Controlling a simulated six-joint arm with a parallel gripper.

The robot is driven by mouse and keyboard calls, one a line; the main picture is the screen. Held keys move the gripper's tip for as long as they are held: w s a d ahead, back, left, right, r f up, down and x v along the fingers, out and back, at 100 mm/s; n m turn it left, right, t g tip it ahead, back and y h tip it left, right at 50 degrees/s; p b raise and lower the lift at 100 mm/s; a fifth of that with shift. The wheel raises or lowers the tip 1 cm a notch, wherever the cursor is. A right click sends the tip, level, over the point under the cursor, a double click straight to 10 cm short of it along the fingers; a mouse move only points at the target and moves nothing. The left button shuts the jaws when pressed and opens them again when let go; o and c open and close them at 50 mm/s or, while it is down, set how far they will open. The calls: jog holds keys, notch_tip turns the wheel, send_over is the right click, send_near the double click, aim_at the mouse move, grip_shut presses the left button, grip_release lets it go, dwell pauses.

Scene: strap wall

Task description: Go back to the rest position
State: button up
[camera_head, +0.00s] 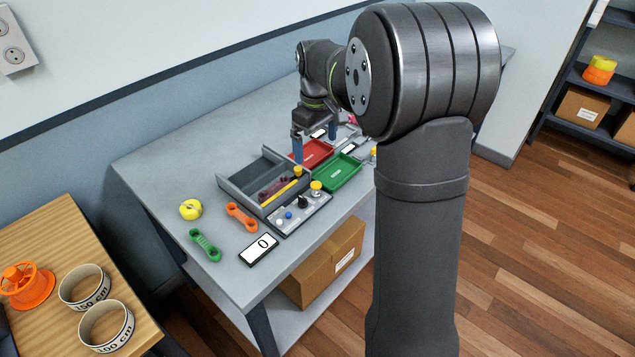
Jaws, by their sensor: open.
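My gripper (315,146) points down above the red tray (325,147) on the grey table (200,150). Its two blue-tipped fingers are spread apart, with nothing seen between them. I cannot tell whether the fingertips touch the tray. My own arm stands large in front and hides the right part of the table.
A green tray (336,172), a grey divided box (237,181) and a control panel (286,222) with knobs lie close by. A yellow roll (190,210), an orange link (241,217), a green link (204,245) and a display (259,249) stand left. The table's back left is clear.

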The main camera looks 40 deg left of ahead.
send_over(316, 184)
notch_tip(316, 184, down, 4)
jog(key=shift+f, duration=0.1)
dwell(0.7)
notch_tip(316, 184, up, 10)
jog(key=shift+f, duration=0.3)
jog(key=c, duration=0.5)
notch_tip(316, 184, down, 9)
jog(key=shift+r, duration=0.15)
grip_shut()
jog(key=shift+f, duration=3.15)
jog(key=shift+f, duration=0.15)
